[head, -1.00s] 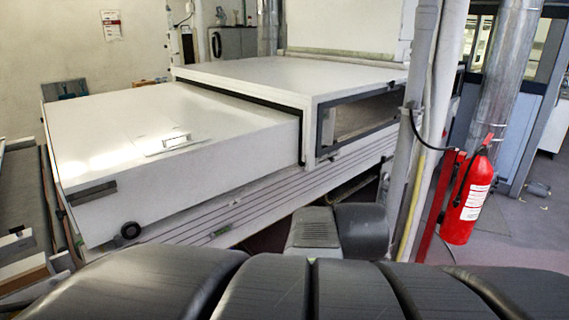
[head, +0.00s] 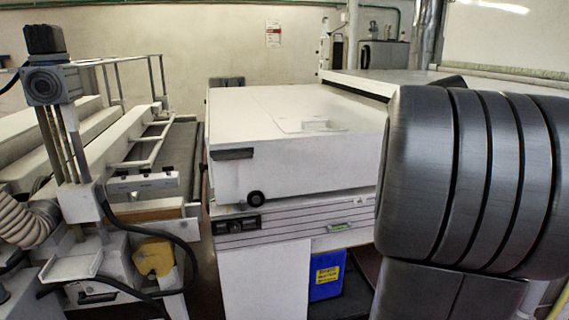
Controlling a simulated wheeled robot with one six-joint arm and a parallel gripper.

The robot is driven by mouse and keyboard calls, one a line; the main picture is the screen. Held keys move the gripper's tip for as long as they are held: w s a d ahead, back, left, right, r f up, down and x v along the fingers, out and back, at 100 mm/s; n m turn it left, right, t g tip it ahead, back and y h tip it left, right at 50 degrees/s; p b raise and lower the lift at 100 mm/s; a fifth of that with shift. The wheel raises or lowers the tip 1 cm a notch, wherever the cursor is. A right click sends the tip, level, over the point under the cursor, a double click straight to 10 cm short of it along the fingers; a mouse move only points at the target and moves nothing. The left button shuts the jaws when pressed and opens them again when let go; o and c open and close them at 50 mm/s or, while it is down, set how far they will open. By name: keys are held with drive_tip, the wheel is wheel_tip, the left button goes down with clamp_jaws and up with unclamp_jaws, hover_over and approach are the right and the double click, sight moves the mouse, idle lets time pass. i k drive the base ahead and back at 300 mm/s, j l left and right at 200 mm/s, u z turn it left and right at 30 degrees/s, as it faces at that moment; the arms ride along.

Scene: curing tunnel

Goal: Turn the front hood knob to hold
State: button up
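The front hood (head: 275,165) is a white box-shaped cover in the middle of the head view. A round black knob (head: 256,198) sits low on its front face, and nothing touches it. The direction the knob points is too small to read. A dark bar-shaped handle (head: 232,154) is near the hood's upper left front corner. My gripper is not in view. A large dark ribbed part of my arm fills the right side and hides the hood's right end.
Below the hood is a striped rail with a black switch box (head: 236,223). A blue box (head: 327,276) stands underneath. On the left are a machine post (head: 62,140), a hanging black cable (head: 150,232) and a conveyor (head: 165,155). A narrow dark gap separates conveyor and hood.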

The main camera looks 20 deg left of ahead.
sight(202, 166)
drive_tip(key=i+j+u, duration=0.1)
drive_tip(key=j+u, duration=0.2)
drive_tip(key=i+j+u, duration=0.15)
drive_tip(key=j+u, duration=0.15)
drive_tip(key=i+j+u, duration=0.15)
drive_tip(key=j+u, duration=0.15)
drive_tip(key=j, duration=0.15)
drive_tip(key=i+j+u, duration=0.3)
drive_tip(key=i+j, duration=0.5)
drive_tip(key=j, duration=0.2)
